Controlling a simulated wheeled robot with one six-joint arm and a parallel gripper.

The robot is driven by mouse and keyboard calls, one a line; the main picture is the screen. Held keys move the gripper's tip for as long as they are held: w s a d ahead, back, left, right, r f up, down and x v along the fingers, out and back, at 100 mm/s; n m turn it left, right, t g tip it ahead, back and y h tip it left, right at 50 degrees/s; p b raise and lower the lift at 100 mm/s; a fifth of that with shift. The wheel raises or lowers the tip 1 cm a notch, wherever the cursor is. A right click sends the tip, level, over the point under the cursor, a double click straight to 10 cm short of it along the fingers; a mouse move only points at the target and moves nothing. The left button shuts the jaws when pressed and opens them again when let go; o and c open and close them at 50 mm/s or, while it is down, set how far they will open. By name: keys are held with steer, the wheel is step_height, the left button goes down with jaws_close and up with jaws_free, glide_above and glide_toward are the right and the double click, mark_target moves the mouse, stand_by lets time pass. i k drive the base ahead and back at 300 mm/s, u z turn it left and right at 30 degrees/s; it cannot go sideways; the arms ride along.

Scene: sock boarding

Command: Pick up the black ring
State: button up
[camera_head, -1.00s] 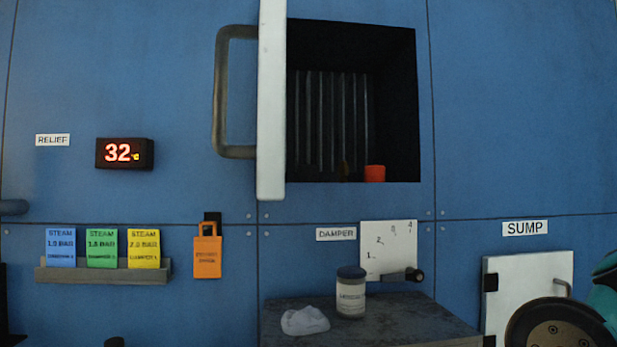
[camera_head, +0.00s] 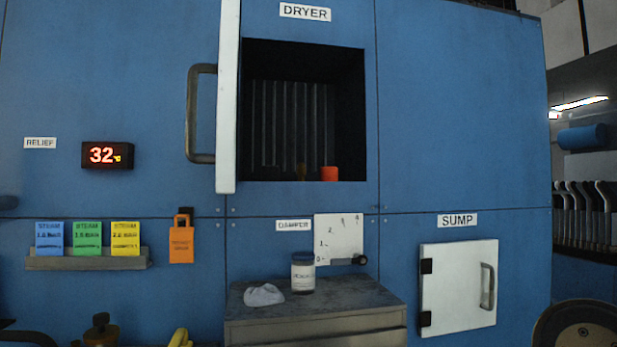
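I cannot make out a black ring for certain. A dark curved shape (camera_head: 28,337) shows at the bottom left edge, cut off by the frame, and I cannot tell whether it is the ring. My gripper is not in view.
The dryer's white door (camera_head: 228,100) stands open, with an orange-red object (camera_head: 328,173) inside. A jar (camera_head: 303,272) and a pale cloth lump (camera_head: 264,294) sit on a grey cabinet (camera_head: 350,300). The sump door (camera_head: 460,288) is shut. A brass-coloured fitting (camera_head: 101,330) and yellow object (camera_head: 180,338) show below.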

mark_target(268, 172)
steer(key=z, duration=0.95)
steer(key=i, duration=1.05)
steer(key=u, duration=1.8)
